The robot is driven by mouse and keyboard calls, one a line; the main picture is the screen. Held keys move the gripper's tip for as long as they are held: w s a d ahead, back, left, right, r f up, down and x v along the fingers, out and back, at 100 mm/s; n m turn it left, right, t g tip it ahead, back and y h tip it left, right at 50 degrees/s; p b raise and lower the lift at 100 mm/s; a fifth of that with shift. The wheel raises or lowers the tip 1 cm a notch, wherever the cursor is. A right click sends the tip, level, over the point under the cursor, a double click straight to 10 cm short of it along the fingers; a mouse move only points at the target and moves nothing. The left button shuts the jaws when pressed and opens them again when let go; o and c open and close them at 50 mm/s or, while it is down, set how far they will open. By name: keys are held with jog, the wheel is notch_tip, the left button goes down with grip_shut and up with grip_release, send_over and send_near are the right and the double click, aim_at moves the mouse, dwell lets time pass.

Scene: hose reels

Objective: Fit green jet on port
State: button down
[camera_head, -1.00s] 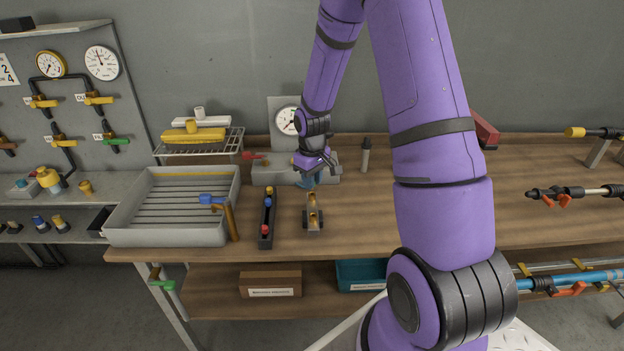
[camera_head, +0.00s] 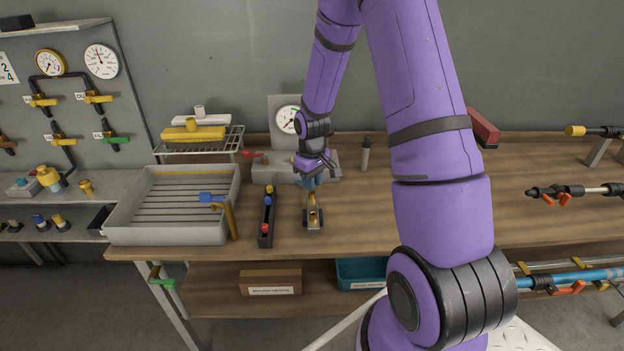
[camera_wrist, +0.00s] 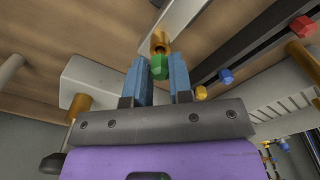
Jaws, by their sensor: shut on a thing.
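My gripper (camera_wrist: 159,76) has two blue fingers shut on the green jet (camera_wrist: 158,66), a small hexagonal piece at the fingertips in the wrist view. Just beyond the jet is a brass port (camera_wrist: 160,43) on a pale bracket, lined up with it; I cannot tell whether they touch. In the head view my gripper (camera_head: 309,180) is low over the bench, just behind the brass fitting on its small stand (camera_head: 313,212). The jet cannot be made out there.
A black rack (camera_head: 266,218) with yellow, blue and red jets stands left of the stand. A gauge block (camera_head: 270,170) is behind my gripper. The bench (camera_head: 355,225) is clear to the stand's right.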

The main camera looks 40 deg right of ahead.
jog(key=shift+f, duration=0.7)
jog(key=c, duration=0.9)
grip_release()
jog(key=shift+c, duration=0.2)
notch_tip(320, 180, up, 11)
jog(key=shift+f, duration=0.15)
